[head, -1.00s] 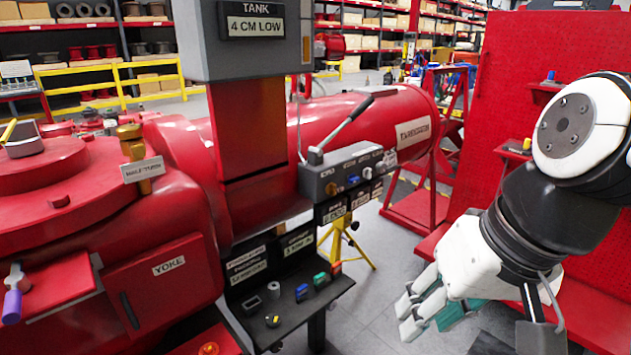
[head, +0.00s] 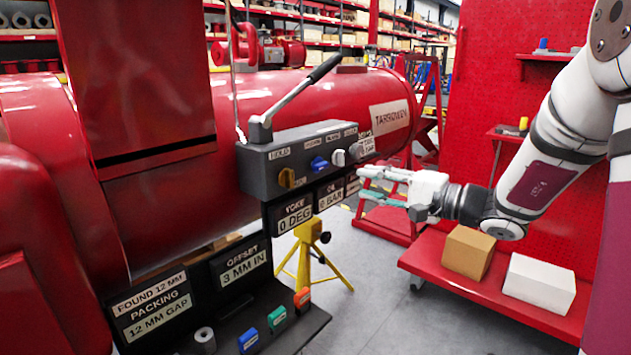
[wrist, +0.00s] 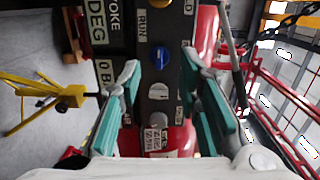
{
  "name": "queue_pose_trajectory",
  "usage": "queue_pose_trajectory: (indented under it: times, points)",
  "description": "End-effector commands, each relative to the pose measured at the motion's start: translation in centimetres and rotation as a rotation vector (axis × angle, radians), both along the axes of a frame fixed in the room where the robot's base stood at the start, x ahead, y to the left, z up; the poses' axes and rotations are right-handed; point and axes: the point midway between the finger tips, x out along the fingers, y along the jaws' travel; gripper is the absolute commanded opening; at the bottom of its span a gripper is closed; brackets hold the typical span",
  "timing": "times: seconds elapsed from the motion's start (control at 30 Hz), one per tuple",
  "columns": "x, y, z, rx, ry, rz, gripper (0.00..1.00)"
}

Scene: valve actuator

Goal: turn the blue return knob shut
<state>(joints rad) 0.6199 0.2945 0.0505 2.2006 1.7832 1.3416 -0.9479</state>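The blue knob (head: 319,163) is on the front face of a grey valve block (head: 262,185). The blue knob (wrist: 160,58) shows between and just beyond the fingertips; the white knob (wrist: 158,91) shows nearer the palm. I cannot tell the remaining distance to the face.
A long black-handled lever (head: 300,92) rises from the block's top. Label plates (head: 295,215) hang below it. A lower shelf (head: 300,330) holds small coloured parts. A yellow stand (head: 308,240) is behind. A red bench (head: 420,262) with two boxes is right; grey floor lies between.

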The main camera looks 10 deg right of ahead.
Motion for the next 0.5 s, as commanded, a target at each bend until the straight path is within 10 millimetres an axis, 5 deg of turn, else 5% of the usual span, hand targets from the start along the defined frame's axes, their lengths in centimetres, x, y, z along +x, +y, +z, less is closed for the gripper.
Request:
queue_pose_trajectory:
  times: [0.2, 0.5]
  points:
    - [1.5, -2.1, -1.1, 0.030, -0.035, -0.066, 0.32]
    - [5.1, 0.7, -1.1, 0.030, -0.034, -0.062, 0.32]
